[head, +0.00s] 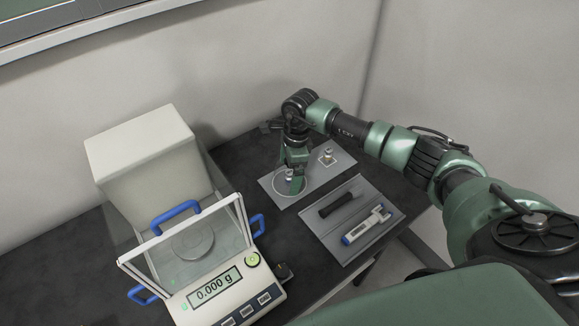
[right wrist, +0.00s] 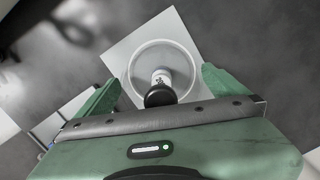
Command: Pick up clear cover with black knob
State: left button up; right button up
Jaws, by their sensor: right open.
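The clear cover (right wrist: 185,58) shows in the right wrist view as a round transparent ring on a light grey mat, with its black knob (right wrist: 160,96) towards the camera. A small pale item shows through it beside the knob. In the head view the cover (head: 280,188) stands on the grey mat, partly hidden by my gripper. My right gripper (right wrist: 160,84) is open, pointing down over the cover, with one green finger on each side of the knob. The gripper also shows in the head view (head: 291,178). My left gripper is not in view.
A balance (head: 213,288) reading 0.000 g, with a blue-handled glass shield, stands left. A pale box (head: 145,150) is behind it. A grey tray (head: 335,230) with a black tool and a blue-white pipette-like tool lies close in front of the mat (head: 325,178).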

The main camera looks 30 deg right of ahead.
jog(key=shift+w+a+f, duration=0.1)
jog(key=shift+w+f, duration=0.05)
jog(key=shift+f, duration=1.05)
jog(key=c, duration=1.4)
jog(key=shift+r, duration=0.1)
